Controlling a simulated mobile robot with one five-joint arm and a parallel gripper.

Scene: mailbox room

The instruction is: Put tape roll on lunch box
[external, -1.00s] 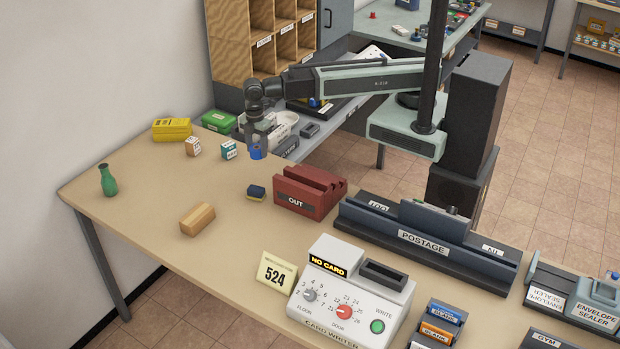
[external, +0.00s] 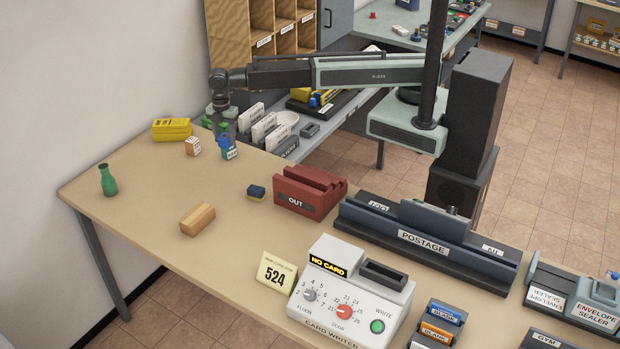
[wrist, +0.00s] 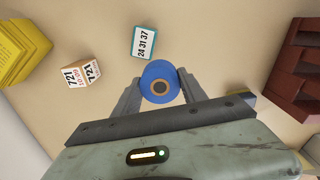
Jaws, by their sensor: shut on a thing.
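A blue tape roll (wrist: 149,76) with a dark hole ringed in brown is held between the fingers of my gripper (wrist: 160,90). In the external view, my gripper (external: 223,127) is over the back edge of the table, with the roll above or just behind the small teal-edged box (external: 229,153). A yellow ridged box (external: 171,130), possibly the lunch box, lies at the back left corner, left of my gripper. It shows at the upper left of the wrist view (wrist: 18,50). A green item (external: 207,121) is mostly hidden behind my gripper.
A small white-and-orange box (external: 193,146) stands between my gripper and the yellow box. A green vase (external: 108,181), a wooden block (external: 198,219), a dark blue-and-yellow block (external: 256,192) and a red OUT holder (external: 307,197) are on the table. The left middle is mostly clear.

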